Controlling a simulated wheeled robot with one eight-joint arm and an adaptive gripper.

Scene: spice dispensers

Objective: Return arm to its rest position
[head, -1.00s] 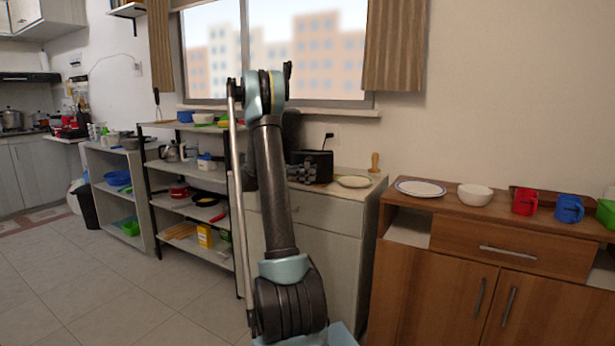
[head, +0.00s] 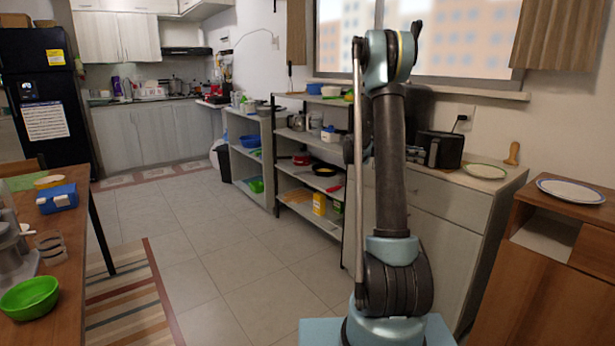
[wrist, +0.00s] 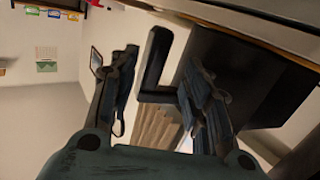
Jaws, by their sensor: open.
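My arm (head: 391,165) stands folded upright in the head view, its lower joint above a pale blue part of my base. My gripper (wrist: 160,95) shows in the wrist view with its two dark fingers spread well apart. Nothing is held between them. In the head view the gripper is mostly hidden behind my arm, with dark finger parts just right of the upper link, in front of the black toaster (head: 441,149). I cannot tell how far it is from the toaster.
A wooden table (head: 82,262) with a green bowl (head: 28,297) stands at the left. Open shelves (head: 308,182) stand behind my arm. A light cabinet (head: 440,240) and a brown cabinet (head: 540,280) with a plate (head: 571,191) are close at right. The tiled floor (head: 235,270) between is clear.

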